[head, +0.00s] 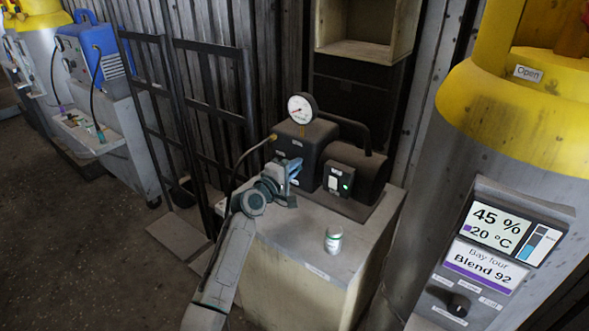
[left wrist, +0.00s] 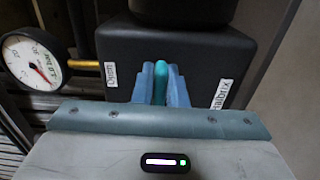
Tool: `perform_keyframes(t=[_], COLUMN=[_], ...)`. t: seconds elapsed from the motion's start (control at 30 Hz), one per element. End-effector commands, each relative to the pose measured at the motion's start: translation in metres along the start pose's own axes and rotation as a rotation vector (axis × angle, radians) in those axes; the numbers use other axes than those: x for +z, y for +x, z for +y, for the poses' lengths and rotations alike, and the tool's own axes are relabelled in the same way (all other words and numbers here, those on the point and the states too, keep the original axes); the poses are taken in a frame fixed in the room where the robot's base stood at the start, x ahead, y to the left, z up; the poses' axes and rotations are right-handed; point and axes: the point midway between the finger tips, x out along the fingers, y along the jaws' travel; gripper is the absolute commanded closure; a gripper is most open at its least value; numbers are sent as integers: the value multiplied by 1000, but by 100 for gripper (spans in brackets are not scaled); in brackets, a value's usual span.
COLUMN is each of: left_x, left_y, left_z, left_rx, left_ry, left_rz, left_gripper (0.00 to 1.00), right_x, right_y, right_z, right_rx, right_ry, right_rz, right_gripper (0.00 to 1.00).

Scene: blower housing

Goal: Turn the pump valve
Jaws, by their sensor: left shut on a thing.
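The dark pump (head: 303,140) stands on a pale cabinet, with a round gauge (head: 301,108) on top. My left gripper (head: 291,170) is at the pump's front face. In the left wrist view its two blue fingers (left wrist: 162,85) are shut on a teal valve handle (left wrist: 160,78) in front of the dark block, between two white labels. The handle's base is hidden by the fingers, and I cannot tell how far it is turned. The gauge also shows in the left wrist view (left wrist: 31,62). My right gripper is not in view.
A small white can (head: 333,240) stands on the cabinet top (head: 300,235). A switch box (head: 338,180) with a green light is right of my gripper. A large yellow-topped tank (head: 515,110) with a display stands at right, and a black rack (head: 185,100) at left.

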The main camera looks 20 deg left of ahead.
Motion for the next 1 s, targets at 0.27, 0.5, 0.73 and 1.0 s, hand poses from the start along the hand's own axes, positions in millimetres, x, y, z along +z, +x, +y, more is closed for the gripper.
perform_keyframes(t=[0.27, 0.5, 0.73, 1.0], left_x=[0, 0, 0, -1], left_y=[0, 0, -2, -43], left_z=[-2, -1, -1, -2], left_rx=[-4, -3, -2, -4], left_ry=[3, 2, 2, 5], left_rz=[-1, 0, 0, 1], left_gripper=[100, 66, 66, 66], right_x=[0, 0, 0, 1], right_y=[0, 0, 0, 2], right_z=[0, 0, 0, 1], right_rx=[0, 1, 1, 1], right_ry=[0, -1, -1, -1], right_rz=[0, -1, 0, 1], right_gripper=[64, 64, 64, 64])
